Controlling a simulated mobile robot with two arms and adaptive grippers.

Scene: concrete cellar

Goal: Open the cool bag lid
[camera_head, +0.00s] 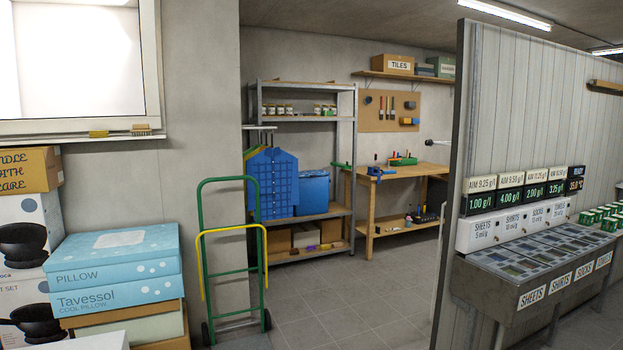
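I see nothing that I can name for sure as the cool bag. A blue box-shaped item (314,192) sits on a lower shelf of the metal rack in the back; it could be the cool bag, and its top looks closed, but it is too far off to tell. Neither of my grippers shows in the view.
A green and yellow hand truck (232,262) stands in front of the rack (354,150). Pillow boxes (118,285) are stacked at the left. A workbench (405,183) stands behind. A partition with a dispenser counter (490,285) is at the right. Tiled floor (370,300) between is clear.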

